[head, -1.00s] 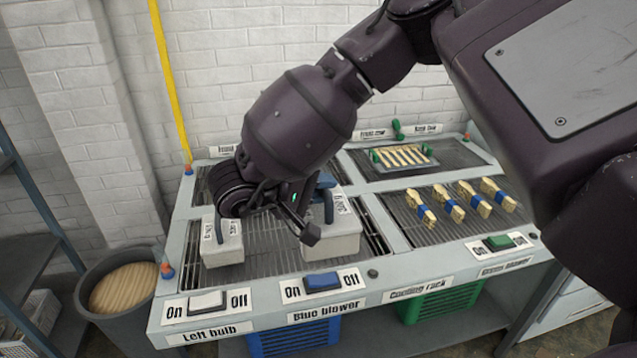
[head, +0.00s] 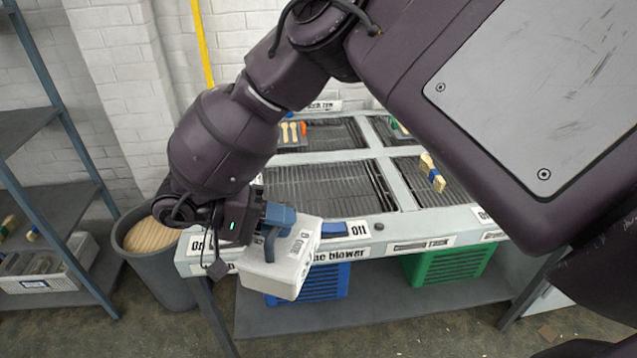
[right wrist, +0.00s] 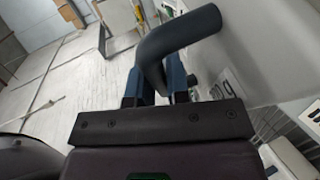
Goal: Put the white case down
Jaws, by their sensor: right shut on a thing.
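The white case (head: 285,262) has a dark handle and printed marks on its face. In the head view it hangs tilted from my right gripper (head: 270,225), in front of the bench's front edge and above the level of the lower shelf. The gripper is shut on the handle. In the right wrist view the blue fingers (right wrist: 156,85) close around the dark curved handle (right wrist: 180,38), with the pale case wall (right wrist: 270,45) to the right. My left gripper is not in view.
The bench (head: 400,240) has grilles, with a bare stretch of grille (head: 320,190) behind the case. A blue crate (head: 325,284) and a green crate (head: 445,265) stand on the lower shelf (head: 375,312). A bin (head: 170,275) stands left, beside a shelf rack (head: 60,115).

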